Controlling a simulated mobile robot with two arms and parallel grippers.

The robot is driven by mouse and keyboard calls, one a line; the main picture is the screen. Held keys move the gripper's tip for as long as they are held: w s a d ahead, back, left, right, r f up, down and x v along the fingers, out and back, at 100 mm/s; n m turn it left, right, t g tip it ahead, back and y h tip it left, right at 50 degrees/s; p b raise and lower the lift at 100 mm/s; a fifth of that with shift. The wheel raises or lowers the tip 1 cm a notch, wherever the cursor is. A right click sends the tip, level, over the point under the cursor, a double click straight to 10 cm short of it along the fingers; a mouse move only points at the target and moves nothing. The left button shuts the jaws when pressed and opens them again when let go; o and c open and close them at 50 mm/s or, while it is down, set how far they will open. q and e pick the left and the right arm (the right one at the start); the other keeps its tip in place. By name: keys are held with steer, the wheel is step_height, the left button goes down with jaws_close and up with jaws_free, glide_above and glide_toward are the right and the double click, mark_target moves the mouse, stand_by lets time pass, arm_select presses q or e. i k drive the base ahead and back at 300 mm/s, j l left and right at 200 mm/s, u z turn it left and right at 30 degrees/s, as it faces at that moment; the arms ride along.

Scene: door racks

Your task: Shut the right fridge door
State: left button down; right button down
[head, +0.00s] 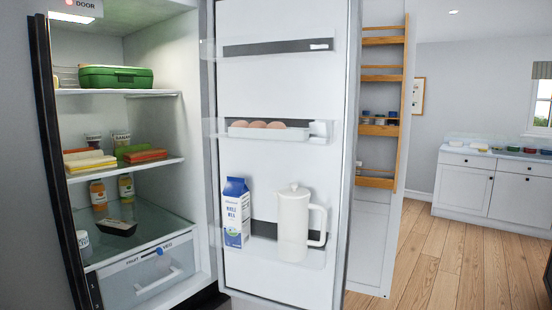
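The right fridge door (280,88) stands wide open in the middle of the head view, its white inner face turned toward me. Its shelves hold several eggs (258,125), a blue and white milk carton (236,212) and a white pitcher (294,224). The open fridge compartment (155,130) is to its left, lit inside. The door's outer side and handle are hidden. Neither of my grippers shows in the head view.
The fridge holds a green box (115,77), jars and a clear drawer (150,275). Another open door with wooden racks (380,126) stands just behind the fridge door. White cabinets (490,188) are at the back right. The wooden floor (440,270) at right looks clear.

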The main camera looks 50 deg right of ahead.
mark_target(296, 64)
steer(key=l+u, duration=0.15)
steer(key=l, duration=0.45)
steer(key=l+u, duration=0.1)
steer(key=l, duration=0.55)
steer(key=l+u, duration=0.15)
steer(key=l, duration=0.45)
steer(key=l+u, duration=0.1)
steer(key=l, duration=0.55)
steer(key=k+l+u, duration=0.15)
steer(key=l, duration=0.45)
steer(key=l+u, duration=0.1)
steer(key=l, duration=0.5)
steer(key=k+l+u, duration=0.15)
steer(key=l, duration=0.45)
steer(key=k+l+u, duration=0.1)
steer(key=l, duration=0.5)
steer(key=k+l+z, duration=0.1)
steer(key=k, duration=0.5)
steer(key=l, duration=0.05)
